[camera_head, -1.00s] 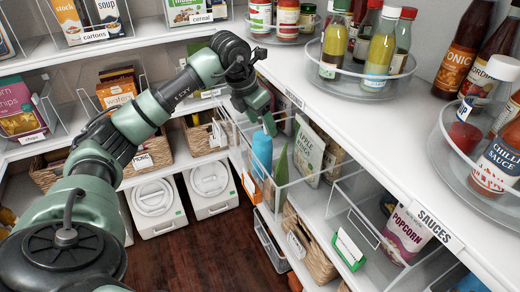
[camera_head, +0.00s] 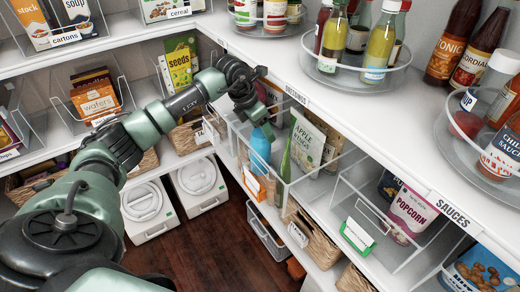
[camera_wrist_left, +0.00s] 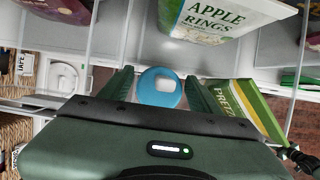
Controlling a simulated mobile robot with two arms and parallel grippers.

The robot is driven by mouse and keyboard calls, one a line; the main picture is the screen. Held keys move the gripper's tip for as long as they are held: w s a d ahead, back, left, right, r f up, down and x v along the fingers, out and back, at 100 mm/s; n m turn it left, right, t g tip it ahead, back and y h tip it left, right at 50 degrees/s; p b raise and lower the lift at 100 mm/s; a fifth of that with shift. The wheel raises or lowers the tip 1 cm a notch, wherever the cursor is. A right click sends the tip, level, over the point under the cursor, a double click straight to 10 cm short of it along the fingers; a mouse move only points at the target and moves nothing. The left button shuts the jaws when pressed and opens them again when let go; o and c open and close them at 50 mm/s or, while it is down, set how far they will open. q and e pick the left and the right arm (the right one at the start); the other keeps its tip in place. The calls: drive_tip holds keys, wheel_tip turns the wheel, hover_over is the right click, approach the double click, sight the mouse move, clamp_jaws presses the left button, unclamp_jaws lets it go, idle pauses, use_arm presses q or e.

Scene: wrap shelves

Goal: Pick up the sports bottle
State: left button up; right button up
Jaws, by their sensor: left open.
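The blue sports bottle (camera_head: 260,150) stands in a clear bin (camera_head: 291,194) on the shelf below the right-hand counter. My left gripper (camera_head: 262,122) is at the bottle's top in the head view. In the left wrist view the blue bottle (camera_wrist_left: 158,88) shows from above, between the two green fingers of my open left gripper (camera_wrist_left: 160,92). Gaps show on both sides of it, so the fingers do not appear closed on it. The bottle's lower part is hidden from the wrist camera. My right gripper is not in view.
An apple rings bag (camera_head: 306,142) stands beside the bottle, and a green pretzel bag (camera_wrist_left: 245,105) is close to one finger. The counter edge above holds turntables (camera_head: 362,78) of bottles. A popcorn bag (camera_head: 408,212) sits in another clear bin.

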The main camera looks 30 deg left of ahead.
use_arm(q)
drive_tip(key=shift+w+d+f, duration=0.1)
drive_tip(key=shift+f, duration=0.05)
clamp_jaws()
